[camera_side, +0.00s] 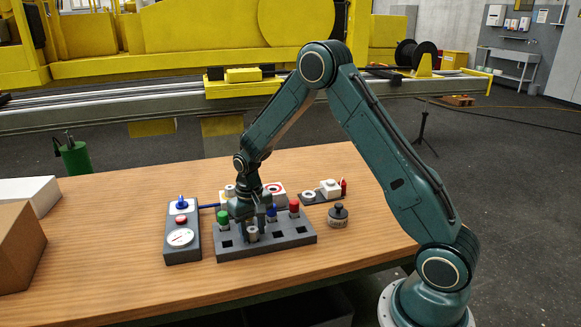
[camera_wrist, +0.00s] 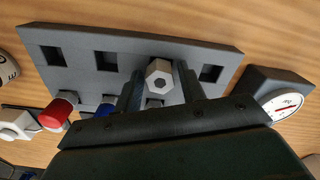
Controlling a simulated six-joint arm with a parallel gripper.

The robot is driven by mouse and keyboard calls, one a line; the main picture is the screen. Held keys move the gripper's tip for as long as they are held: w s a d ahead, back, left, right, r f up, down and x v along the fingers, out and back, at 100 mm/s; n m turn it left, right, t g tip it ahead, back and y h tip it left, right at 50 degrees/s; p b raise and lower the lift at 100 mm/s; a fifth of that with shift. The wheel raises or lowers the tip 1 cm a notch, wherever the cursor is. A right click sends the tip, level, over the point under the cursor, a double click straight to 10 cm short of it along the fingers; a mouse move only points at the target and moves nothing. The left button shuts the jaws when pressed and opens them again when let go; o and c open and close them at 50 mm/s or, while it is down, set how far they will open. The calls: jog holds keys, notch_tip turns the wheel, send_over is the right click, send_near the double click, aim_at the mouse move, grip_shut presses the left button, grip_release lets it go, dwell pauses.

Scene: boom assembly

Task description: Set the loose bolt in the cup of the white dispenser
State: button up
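The loose bolt (camera_wrist: 158,74), a pale grey hex head with a dark socket, is at the grey rack (camera_wrist: 222,50). In the side view the bolt (camera_side: 253,234) stands upright at a front-row slot. My gripper (camera_side: 253,218) points down over it. In the wrist view my gripper's fingers (camera_wrist: 160,85) are on both sides of the bolt, very close to it. Whether they press on it, and whether the bolt is lifted, I cannot tell. Small white units stand behind the rack (camera_side: 230,240), one with a red ring (camera_side: 275,189); which is the dispenser is unclear, and its cup is not distinct.
Green (camera_side: 222,220), blue (camera_side: 271,212) and red (camera_side: 294,206) pieces stand in the rack's back row. A grey gauge box (camera_side: 182,250) is close at left. A dark knobbed weight (camera_side: 338,215) is at right. A white cube unit (camera_side: 330,186) stands behind. The front table is clear.

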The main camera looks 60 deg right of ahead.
aim_at(252, 229)
jog(key=c, duration=0.8)
jog(key=shift+o, duration=0.2)
jog(key=shift+r, duration=3)
jog(key=shift+r, duration=0.15)
jog(key=shift+r, duration=0.3)
notch_tip(252, 229, up, 6)
jog(key=w+d+m, duration=0.1)
jog(key=d+m, duration=0.2)
jog(key=d, duration=1.1)
jog(key=s+d+m, duration=0.3)
jog(key=s+d, duration=0.1)
jog(key=d, duration=1.2)
jog(key=shift+s+a+f, duration=0.1)
jog(key=shift+a+f, duration=0.05)
jog(key=shift+f, duration=1.15)
jog(key=shift+a+f, duration=0.15)
jog(key=shift+f, duration=1.15)
